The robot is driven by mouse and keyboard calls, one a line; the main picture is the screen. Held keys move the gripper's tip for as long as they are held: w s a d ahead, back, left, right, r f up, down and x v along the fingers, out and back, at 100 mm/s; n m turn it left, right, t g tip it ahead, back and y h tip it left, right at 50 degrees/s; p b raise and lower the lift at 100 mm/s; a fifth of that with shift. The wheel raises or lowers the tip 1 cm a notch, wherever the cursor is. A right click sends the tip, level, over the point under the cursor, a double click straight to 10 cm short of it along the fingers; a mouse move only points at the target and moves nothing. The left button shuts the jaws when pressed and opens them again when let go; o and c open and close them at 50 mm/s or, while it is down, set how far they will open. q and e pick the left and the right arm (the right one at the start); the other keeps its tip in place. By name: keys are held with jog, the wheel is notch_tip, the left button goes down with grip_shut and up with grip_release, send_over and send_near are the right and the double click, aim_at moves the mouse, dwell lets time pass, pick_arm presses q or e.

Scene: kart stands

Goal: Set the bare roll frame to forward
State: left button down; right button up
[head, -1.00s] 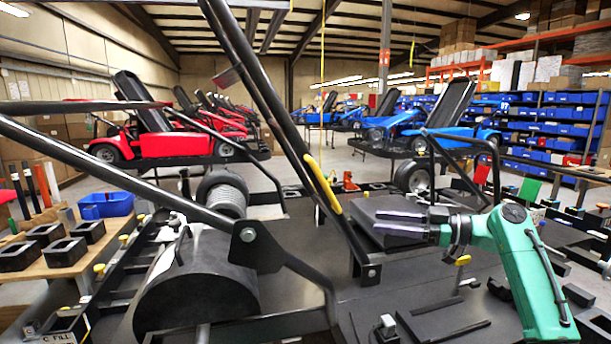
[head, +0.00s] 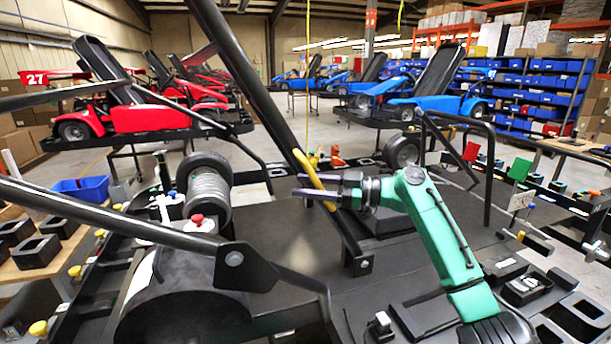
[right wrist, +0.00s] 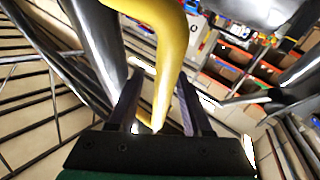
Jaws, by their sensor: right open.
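The bare roll frame (head: 258,88) is a black tube frame that rises from the dark deck and leans up to the left in the head view. A yellow grip (head: 313,179) sits on its tube. My right gripper (head: 316,191) is at this grip, coming from the right. In the right wrist view the yellow grip (right wrist: 160,45) runs down between the two fingers of the open right gripper (right wrist: 157,92). I cannot tell whether a finger touches it. My left gripper is not in view.
A blue bin (head: 80,189) sits on the left bench. Red karts (head: 150,118) and blue karts (head: 435,95) stand behind. The deck's middle is mostly clear.

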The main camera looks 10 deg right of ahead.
jog(key=shift+a, duration=0.2)
grip_shut()
jog(key=shift+d+r, duration=0.1)
dwell(1.2)
